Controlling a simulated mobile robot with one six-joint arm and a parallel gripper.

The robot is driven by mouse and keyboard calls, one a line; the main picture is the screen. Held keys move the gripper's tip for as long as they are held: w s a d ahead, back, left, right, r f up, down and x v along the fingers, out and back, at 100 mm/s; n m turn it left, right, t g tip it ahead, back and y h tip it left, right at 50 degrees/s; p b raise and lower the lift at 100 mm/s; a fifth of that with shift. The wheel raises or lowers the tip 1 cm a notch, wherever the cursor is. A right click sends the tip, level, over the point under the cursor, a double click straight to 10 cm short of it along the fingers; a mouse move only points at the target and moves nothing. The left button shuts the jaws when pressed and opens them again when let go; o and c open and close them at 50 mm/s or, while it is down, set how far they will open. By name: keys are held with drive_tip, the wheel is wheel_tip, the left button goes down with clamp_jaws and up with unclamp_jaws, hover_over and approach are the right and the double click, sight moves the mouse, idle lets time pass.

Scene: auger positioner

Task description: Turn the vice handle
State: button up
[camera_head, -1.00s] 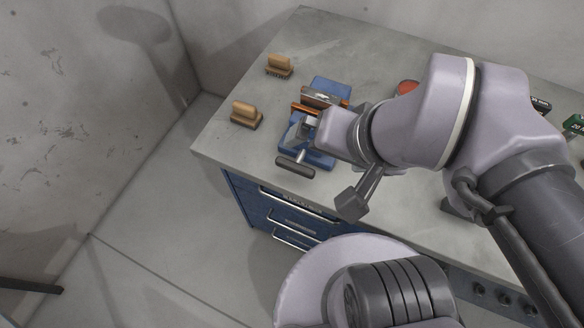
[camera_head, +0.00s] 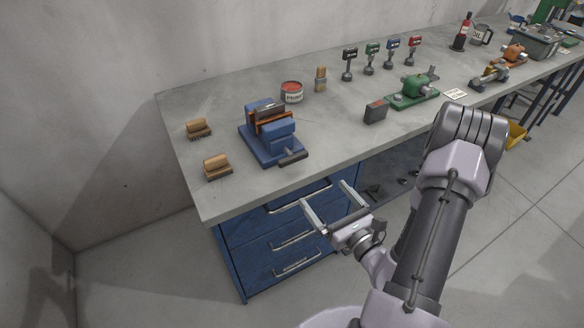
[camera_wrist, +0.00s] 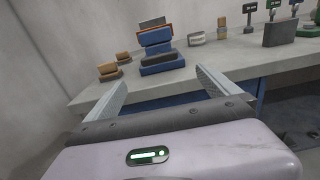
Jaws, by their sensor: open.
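The blue vice (camera_head: 268,130) stands on the grey workbench near its left end, with orange-brown strips at its jaws. Its dark handle (camera_head: 293,158) lies across the vice's front, close to the bench's front edge. In the wrist view the vice (camera_wrist: 156,42) is ahead, a little left of centre, with the handle (camera_wrist: 159,59) low on its near side. My gripper (camera_head: 328,195) is open and empty, in front of the bench edge and apart from the handle. In the wrist view both fingers (camera_wrist: 160,88) are spread wide with nothing between them.
Two wooden brushes (camera_head: 198,128) (camera_head: 216,166) stand left of the vice. A red-topped tin (camera_head: 291,92), a dark box (camera_head: 375,111) and a green machine (camera_head: 415,89) stand to the right. Blue drawers with metal handles (camera_head: 296,202) are below the bench edge, near my gripper.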

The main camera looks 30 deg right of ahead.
drive_tip(key=b, duration=0.5)
approach(295, 160)
drive_tip(key=w, duration=1.1)
drive_tip(key=shift+a, duration=0.15)
drive_tip(key=c, duration=1.1)
drive_tip(key=shift+r, duration=0.1)
